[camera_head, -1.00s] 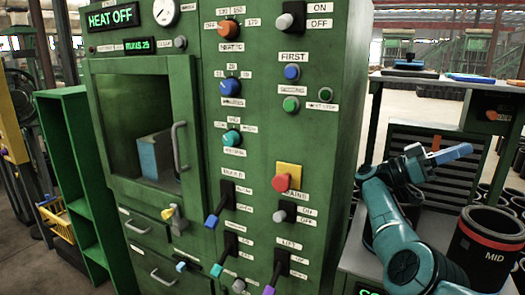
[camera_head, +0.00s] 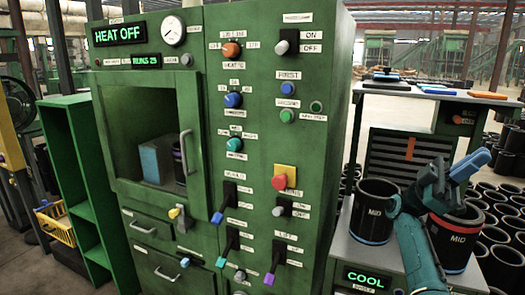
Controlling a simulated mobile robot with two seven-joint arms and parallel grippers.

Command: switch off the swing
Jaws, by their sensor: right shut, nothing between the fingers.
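The green control panel (camera_head: 262,150) fills the middle of the view. No label on it clearly reads as swing; many are too small. It carries a blue-tipped lever (camera_head: 217,217), a teal-tipped lever (camera_head: 221,262) and a purple-tipped lever (camera_head: 269,279), all tilted down. A grey knob with ON and OFF labels (camera_head: 282,47) sits at the top and another grey knob (camera_head: 278,211) sits below the red button (camera_head: 279,181). My right gripper (camera_head: 482,163) is shut and empty, well right of the panel, above the drums. My left gripper is out of view.
A drum with a blue band (camera_head: 372,212) and one with a red band (camera_head: 453,240), both marked MID, stand on the right bench, close to my right arm. A COOL display (camera_head: 367,279) is below. A green shelf (camera_head: 75,170) stands left. Air before the panel is clear.

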